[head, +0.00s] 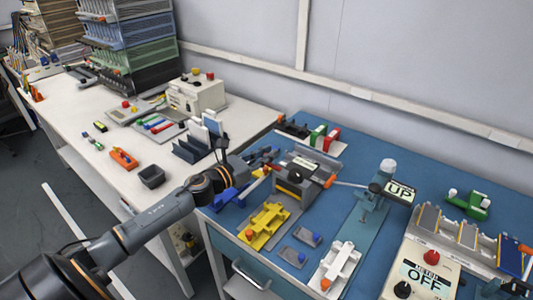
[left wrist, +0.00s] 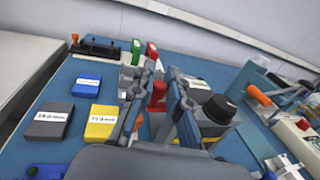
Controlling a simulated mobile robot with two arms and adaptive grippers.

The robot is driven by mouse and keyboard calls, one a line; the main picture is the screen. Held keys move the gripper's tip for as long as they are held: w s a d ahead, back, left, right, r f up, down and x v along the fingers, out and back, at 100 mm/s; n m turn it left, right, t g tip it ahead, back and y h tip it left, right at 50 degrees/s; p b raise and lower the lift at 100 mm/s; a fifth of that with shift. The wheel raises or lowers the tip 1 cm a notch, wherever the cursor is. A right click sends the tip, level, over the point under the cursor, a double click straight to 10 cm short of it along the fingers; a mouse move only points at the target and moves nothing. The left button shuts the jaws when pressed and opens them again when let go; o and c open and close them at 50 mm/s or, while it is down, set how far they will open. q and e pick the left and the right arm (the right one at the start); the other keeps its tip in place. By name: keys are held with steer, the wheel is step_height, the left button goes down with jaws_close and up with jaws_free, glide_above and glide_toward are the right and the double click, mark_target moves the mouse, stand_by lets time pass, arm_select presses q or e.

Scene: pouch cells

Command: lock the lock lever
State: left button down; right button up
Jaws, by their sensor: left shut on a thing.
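My left gripper (head: 268,162) reaches in over the left part of the blue table, beside a grey device with a black knob (head: 295,175). In the left wrist view the gripper (left wrist: 158,95) has its two fingers on either side of a red handle (left wrist: 157,96), which looks like the lock lever's grip. The fingers are closed on it. The handle's lower end and its joint to the device are hidden by the fingers. The black knob (left wrist: 218,108) stands just right of the fingers.
An orange-tipped lever (head: 330,180) sticks out right of the device. A yellow fixture (head: 264,226) and a white fixture (head: 340,266) stand in front. Labelled blocks, one yellow (left wrist: 102,122), lie left of the fingers. Green (head: 318,134) and red (head: 331,139) blocks stand behind.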

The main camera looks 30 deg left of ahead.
arm_select(q)
steer(key=shift+s+d+f+n+g+y+p, duration=0.1)
steer(key=shift+s+d+n+g+y+p, duration=0.55)
steer(key=shift+n+y, duration=2.1)
steer(key=shift+s+d+r+n+g+y+p, duration=0.15)
steer(key=shift+s+n+g+y+p, duration=0.55)
steer(key=shift+n+g+y+p, duration=2)
steer(key=shift+s+d+f+n+t+y+p, duration=0.15)
steer(key=shift+s+d+n+y, duration=0.85)
steer(key=shift+y, duration=3.15)
steer(key=shift+w+a+n, duration=0.3)
steer(key=shift+a+n, duration=0.15)
steer(key=shift+a, duration=0.1)
steer(key=shift+d, duration=0.1)
steer(key=c, duration=1.3)
jaws_free()
steer(key=shift+s, duration=0.1)
steer(key=v, duration=1.2)
steer(key=shift+d, duration=0.1)
